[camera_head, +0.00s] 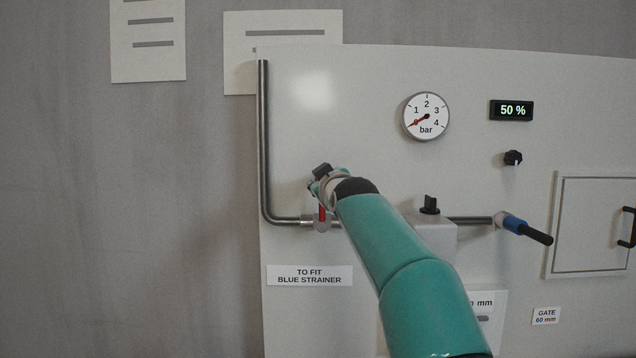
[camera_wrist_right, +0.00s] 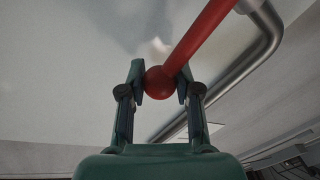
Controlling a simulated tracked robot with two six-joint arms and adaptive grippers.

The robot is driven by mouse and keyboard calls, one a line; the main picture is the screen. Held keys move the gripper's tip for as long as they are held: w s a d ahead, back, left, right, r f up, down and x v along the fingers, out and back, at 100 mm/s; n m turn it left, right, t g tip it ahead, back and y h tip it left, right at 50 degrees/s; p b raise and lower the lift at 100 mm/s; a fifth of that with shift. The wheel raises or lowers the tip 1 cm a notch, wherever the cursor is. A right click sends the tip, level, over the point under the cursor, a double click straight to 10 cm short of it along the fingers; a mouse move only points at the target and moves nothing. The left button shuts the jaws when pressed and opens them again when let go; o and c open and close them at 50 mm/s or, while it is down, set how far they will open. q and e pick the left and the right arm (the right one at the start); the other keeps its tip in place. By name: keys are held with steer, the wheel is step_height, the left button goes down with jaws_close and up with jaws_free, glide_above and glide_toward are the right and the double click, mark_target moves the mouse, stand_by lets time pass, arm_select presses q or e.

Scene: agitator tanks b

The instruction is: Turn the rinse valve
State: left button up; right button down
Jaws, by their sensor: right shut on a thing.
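The rinse valve sits on the steel pipe in the head view, with a round body (camera_head: 322,226) and a short visible piece of red lever (camera_head: 322,213). In the right wrist view, the red lever (camera_wrist_right: 205,38) ends in a red ball knob (camera_wrist_right: 159,83). My right gripper (camera_wrist_right: 160,82) is shut on that knob, one finger on each side. In the head view my right arm comes from the bottom and hides part of the lever and pipe. My left gripper is not in view.
The steel pipe (camera_head: 264,140) runs down and then right along the panel. A grey box with a black knob (camera_head: 430,204) is right of my arm. A pressure gauge (camera_head: 426,116) points near zero; a display (camera_head: 511,110) reads 50 %. A blue-and-black handle (camera_head: 524,229) sticks out further right.

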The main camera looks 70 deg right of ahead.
steer(key=shift+w+f+y, duration=0.15)
steer(key=shift+f+y, duration=0.15)
steer(key=shift+f, duration=0.2)
steer(key=c, duration=0.9)
jaws_free()
steer(key=shift+o, duration=0.6)
steer(key=shift+w+d+r, duration=0.1)
steer(key=shift+r, duration=0.15)
steer(key=shift+s+a, duration=0.35)
steer(key=shift+a, duration=0.05)
steer(key=v, duration=1.1)
steer(key=shift+f, duration=0.2)
steer(key=shift+w+a, duration=0.1)
steer(key=shift+a, duration=0.05)
